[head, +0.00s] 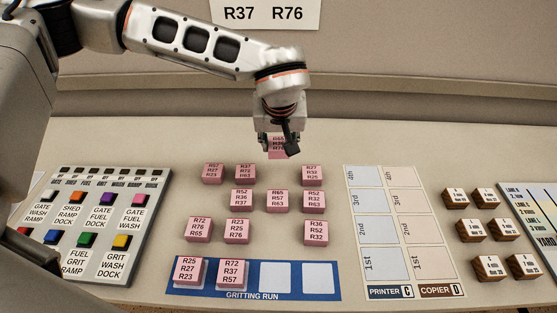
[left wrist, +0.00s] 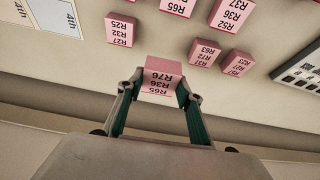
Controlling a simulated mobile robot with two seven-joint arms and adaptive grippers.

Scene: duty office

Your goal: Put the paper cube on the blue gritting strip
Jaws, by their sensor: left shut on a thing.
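My left gripper (head: 279,146) is shut on a pink paper cube (head: 278,154), at the back of the group of pink cubes. In the left wrist view the held cube (left wrist: 162,78) sits between the two fingertips (left wrist: 160,92), its label reading R65, R36, R76 upside down. I cannot tell whether it touches the table. The blue gritting strip (head: 350,293), marked GRITTING RUN, lies at the front. Its two left squares hold pink cubes R25 R27 R23 (head: 190,271) and R72 R37 R57 (head: 232,272); its two right squares are bare. My right gripper is not in view.
Several other pink cubes (head: 277,200) stand in loose rows between gripper and strip. A button panel (head: 150,190) is at left. A printer and copier sheet (head: 385,292), wooden-sided blocks (head: 472,230) and another board (head: 512,198) are at right. A wall sign (head: 265,13) reads R37 R76.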

